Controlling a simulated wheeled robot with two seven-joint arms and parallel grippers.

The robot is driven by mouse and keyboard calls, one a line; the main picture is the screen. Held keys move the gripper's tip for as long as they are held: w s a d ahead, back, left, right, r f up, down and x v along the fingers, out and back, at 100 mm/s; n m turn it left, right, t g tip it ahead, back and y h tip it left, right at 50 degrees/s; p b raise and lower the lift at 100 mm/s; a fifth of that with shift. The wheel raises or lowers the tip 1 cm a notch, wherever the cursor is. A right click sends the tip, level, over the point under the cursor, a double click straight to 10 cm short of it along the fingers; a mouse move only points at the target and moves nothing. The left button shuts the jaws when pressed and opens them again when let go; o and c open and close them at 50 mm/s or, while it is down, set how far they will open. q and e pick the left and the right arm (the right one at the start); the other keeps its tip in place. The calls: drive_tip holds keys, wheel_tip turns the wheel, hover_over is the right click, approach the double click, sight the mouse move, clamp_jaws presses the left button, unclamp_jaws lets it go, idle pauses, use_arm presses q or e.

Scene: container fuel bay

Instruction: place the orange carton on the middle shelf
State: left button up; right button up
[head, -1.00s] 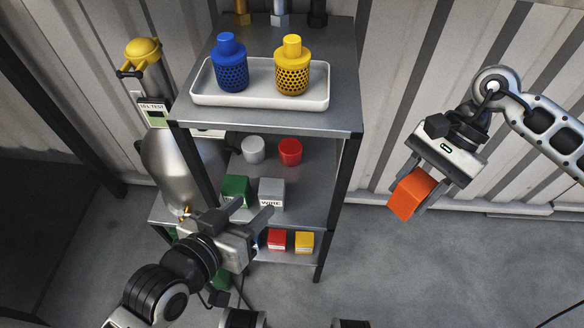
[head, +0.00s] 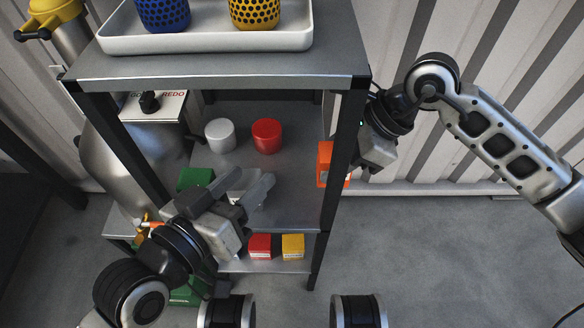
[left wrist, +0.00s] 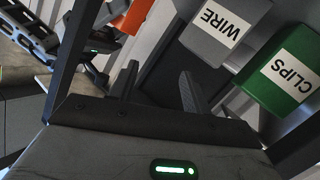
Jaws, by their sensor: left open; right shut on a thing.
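The orange carton (head: 325,160) is held in my right gripper (head: 350,163) at the right side of the shelf rack, partly hidden by the front right post. It spans both sides of that post in the head view. The carton also shows at the top of the left wrist view (left wrist: 134,14). The middle shelf (head: 290,190) has bare surface at its right. My left gripper (head: 240,188) is open and empty in front of the middle shelf, covering part of it. Its two fingers also show in the left wrist view (left wrist: 158,90).
On the middle shelf stand a white can (head: 220,135), a red can (head: 267,135), a green CLIPS box (left wrist: 290,72) and a grey WIRE box (left wrist: 228,25). Red (head: 260,246) and yellow (head: 293,246) boxes sit below. A white tray (head: 205,42) is on top.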

drive_tip(key=a, duration=0.6)
drive_tip(key=shift+a+b, duration=0.2)
drive_tip(key=shift+b, duration=0.1)
drive_tip(key=shift+a+f, duration=0.1)
wheel_tip(320, 180, down, 2)
drive_tip(key=shift+f+b, duration=0.15)
drive_tip(key=shift+b, duration=0.45)
drive_tip(key=shift+f, duration=0.55)
drive_tip(key=o, duration=1.1)
drive_tip(key=shift+f+b, duration=0.1)
drive_tip(key=shift+b, duration=0.2)
use_arm(q)
drive_tip(key=shift+w+d+r+n+t+h, duration=0.1)
drive_tip(key=shift+d+r+n+t+h, duration=0.2)
drive_tip(key=shift+r+n+h, duration=0.15)
